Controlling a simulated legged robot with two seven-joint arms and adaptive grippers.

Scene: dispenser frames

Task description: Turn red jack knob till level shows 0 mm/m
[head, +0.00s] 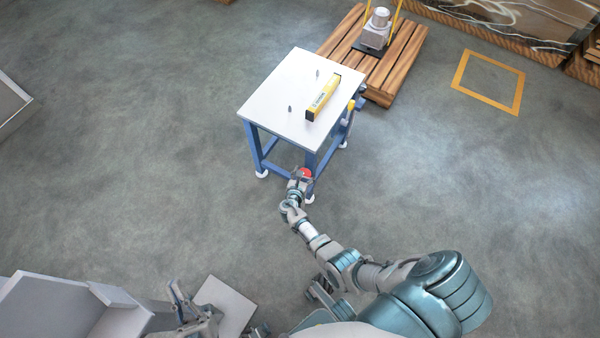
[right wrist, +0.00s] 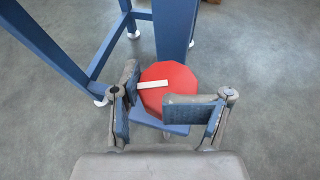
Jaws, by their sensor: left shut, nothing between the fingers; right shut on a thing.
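The red jack knob (right wrist: 168,88) is a round red disc with a white bar mark, low at the near leg of the blue-framed table. In the head view the red knob (head: 306,173) is partly hidden by my right gripper (head: 299,177). In the right wrist view my right gripper (right wrist: 165,108) has its fingers on either side of the knob, shut on it. The yellow level (head: 322,97) lies on the white tabletop (head: 275,97); its reading is too small to make out. My left gripper (head: 180,300) is at the bottom left, far from the table, shut and empty.
Two small dark pegs stand on the tabletop. A wooden pallet (head: 405,62) with a grey device (head: 376,25) stands behind the table. A yellow floor square (head: 490,82) is at right. A grey cabinet (head: 50,305) is near my left gripper. The floor around the table is mostly clear.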

